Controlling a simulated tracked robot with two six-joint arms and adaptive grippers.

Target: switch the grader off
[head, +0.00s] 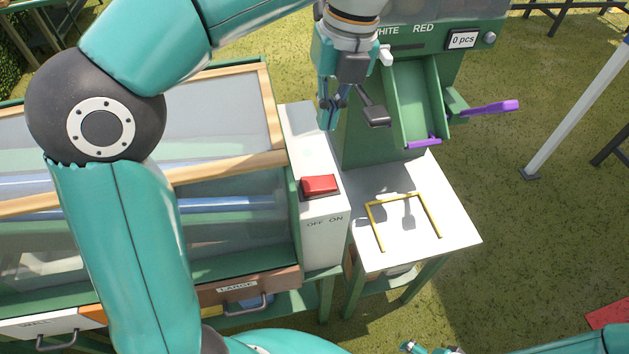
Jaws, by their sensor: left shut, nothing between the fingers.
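The grader is the long green machine at the left, with a wood-framed clear top (225,62) and drawers below, one labelled LARGE (237,287). At its right end is a white switch box (322,240) with a red rocker switch (320,185) on top. OFF is printed on the left and ON on the right; I cannot tell which side is pressed. My left gripper (331,112) is shut and empty, pointing down behind and above the switch, apart from it. At the bottom edge a small teal part of mine shows, perhaps the right gripper, mostly cut off.
A green machine with a chute (418,100), a purple-tipped lever (490,107) and a "0 pcs" display (462,40) stands close right of my left gripper. Before it is a white stand (455,240) with a yellow outline. Open grass lies at the right, with a grey post.

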